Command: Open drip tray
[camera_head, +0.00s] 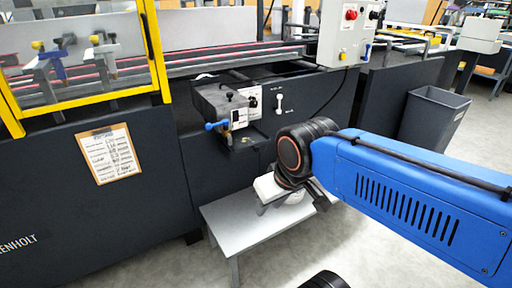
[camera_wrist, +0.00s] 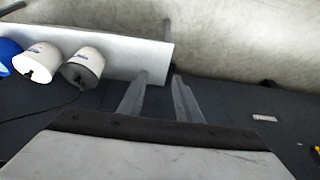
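My gripper is mostly hidden behind my wrist in the head view, low and to the right of that piece. In the wrist view my gripper (camera_wrist: 160,78) has its two grey fingers apart with nothing between them. The dark machine panel lies beyond the fingers. The tray cannot be made out in the wrist view.
A small light table (camera_head: 235,222) stands below the unit. A clipboard (camera_head: 108,153) hangs left, a grey bin (camera_head: 433,118) stands right.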

